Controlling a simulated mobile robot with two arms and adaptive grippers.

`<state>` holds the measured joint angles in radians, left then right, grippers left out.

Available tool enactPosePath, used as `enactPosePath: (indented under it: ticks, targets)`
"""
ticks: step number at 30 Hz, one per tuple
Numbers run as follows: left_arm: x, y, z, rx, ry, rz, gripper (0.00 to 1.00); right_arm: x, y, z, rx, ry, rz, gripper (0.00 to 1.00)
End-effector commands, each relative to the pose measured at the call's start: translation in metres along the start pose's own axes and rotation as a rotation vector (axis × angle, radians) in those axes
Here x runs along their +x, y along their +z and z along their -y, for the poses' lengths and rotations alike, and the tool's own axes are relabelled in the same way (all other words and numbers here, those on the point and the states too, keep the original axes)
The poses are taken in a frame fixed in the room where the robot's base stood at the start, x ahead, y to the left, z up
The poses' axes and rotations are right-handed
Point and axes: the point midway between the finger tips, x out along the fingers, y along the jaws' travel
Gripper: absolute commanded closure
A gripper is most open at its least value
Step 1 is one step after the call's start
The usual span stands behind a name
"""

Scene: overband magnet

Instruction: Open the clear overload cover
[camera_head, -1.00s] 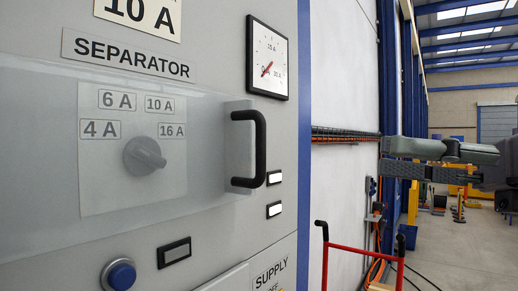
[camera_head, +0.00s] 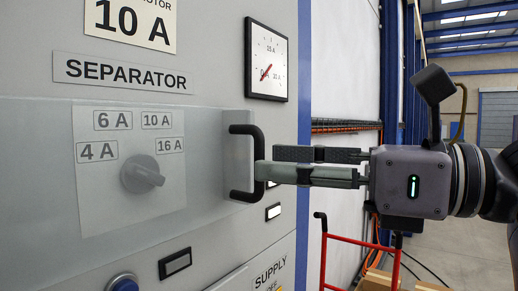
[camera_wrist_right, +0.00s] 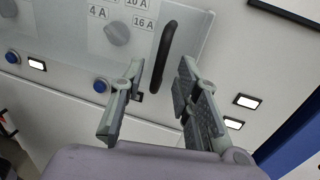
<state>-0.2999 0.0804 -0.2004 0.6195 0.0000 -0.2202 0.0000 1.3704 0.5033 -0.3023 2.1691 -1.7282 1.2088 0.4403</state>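The clear overload cover (camera_head: 211,135) lies over the dial plate on the grey cabinet front and looks shut. Its black handle (camera_head: 243,131) stands upright at the cover's right edge. My right gripper (camera_head: 268,165) comes in from the right, with its fingertips at the handle. The near finger hides part of the handle's bar. In the right wrist view, the fingers (camera_wrist_right: 158,78) are spread, and the handle (camera_wrist_right: 168,49) shows in the gap between them, with no clear contact. The rotary dial (camera_head: 143,174) sits behind the cover. My left gripper is out of view.
A gauge (camera_head: 266,61) is above and right of the handle. A blue button (camera_head: 123,283) and a dark-framed label window (camera_head: 175,262) sit below the cover. A red hand truck (camera_head: 357,245) stands right of the cabinet, below my right arm.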

Motion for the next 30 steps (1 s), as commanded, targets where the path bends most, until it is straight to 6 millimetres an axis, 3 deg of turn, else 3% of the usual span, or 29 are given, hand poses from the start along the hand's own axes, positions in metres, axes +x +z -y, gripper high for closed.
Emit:
enactPosePath:
  ticks: [7,18,30]
  targets:
    - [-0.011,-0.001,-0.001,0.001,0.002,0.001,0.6,0.031,0.001,0.0,0.0,0.001,0.0,0.7]
    - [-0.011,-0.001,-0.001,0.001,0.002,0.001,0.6,0.036,0.0,0.0,0.0,0.0,0.0,0.7]
    - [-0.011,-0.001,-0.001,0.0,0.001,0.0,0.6,0.036,0.0,0.0,0.0,0.0,0.0,0.97]
